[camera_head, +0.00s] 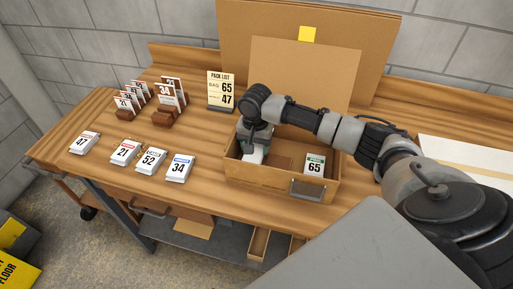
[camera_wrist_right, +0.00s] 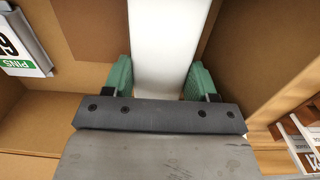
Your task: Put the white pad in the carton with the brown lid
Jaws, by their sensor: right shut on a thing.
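The white pad (camera_head: 252,155) is in my right gripper (camera_head: 255,143), low inside the left part of an open brown carton (camera_head: 262,180). In the right wrist view, the pad (camera_wrist_right: 165,50) is between the green fingertips of my right gripper (camera_wrist_right: 160,78), which is shut on it. Cardboard surfaces surround it there. A brown panel (camera_head: 300,70), perhaps the lid, stands upright behind the carton. Whether the pad touches the carton floor I cannot tell. My left gripper is not in view.
A white pad marked 65 (camera_head: 314,166) stands in the carton's right part. Pads marked 47 (camera_head: 84,142), 21 (camera_head: 124,151), 52 (camera_head: 150,160) and 34 (camera_head: 179,168) lie on the left of the wooden bench. A pack list (camera_head: 221,89) and card racks (camera_head: 168,107) stand behind them.

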